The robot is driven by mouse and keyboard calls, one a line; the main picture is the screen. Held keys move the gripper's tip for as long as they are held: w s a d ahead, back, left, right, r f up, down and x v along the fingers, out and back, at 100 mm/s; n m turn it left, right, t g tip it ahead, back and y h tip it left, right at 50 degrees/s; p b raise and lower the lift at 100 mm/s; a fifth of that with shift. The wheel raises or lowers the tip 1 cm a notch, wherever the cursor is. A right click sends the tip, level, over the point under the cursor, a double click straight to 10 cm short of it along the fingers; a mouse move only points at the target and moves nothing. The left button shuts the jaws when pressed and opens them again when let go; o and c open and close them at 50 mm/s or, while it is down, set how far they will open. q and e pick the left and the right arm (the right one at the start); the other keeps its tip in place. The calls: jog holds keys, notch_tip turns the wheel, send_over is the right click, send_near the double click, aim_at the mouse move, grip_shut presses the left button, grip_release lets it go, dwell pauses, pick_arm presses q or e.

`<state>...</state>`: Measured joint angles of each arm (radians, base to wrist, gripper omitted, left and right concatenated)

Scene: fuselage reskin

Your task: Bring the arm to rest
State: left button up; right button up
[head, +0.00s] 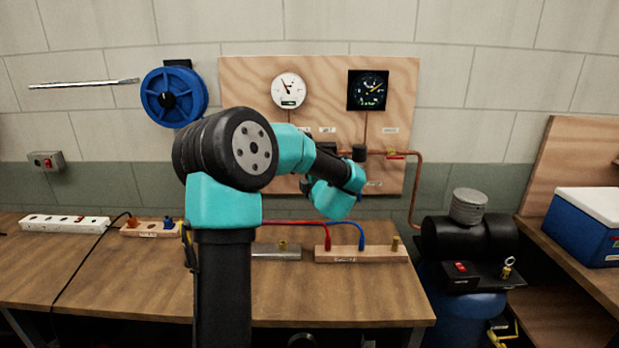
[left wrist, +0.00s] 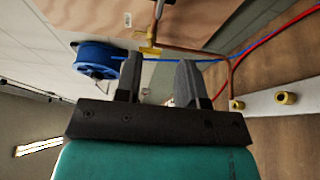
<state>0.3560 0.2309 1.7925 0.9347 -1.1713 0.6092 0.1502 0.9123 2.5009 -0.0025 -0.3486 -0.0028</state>
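One teal and black arm of mine rises from the bottom left of centre in the head view and bends right, its wrist in front of the lower part of the wooden gauge board (head: 230,85). The fingers of my left gripper cannot be made out in the head view. In the left wrist view, my left gripper (left wrist: 158,75) has its two dark fingers apart, with nothing visible held between them. A brass fitting (left wrist: 149,51) on a copper pipe (left wrist: 195,52) shows beyond the fingers; the distance is unclear. My right gripper is not in view.
The workbench (head: 120,270) carries a white power strip (head: 60,223) and a wooden block (head: 360,254) with red and blue leads. A blue reel (head: 174,97) hangs on the wall. A compressor (head: 470,240) and blue cooler (head: 590,230) stand at the right.

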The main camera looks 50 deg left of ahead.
pick_arm(q)
jog(key=shift+s+d, duration=0.15)
jog(key=shift+d, duration=0.3)
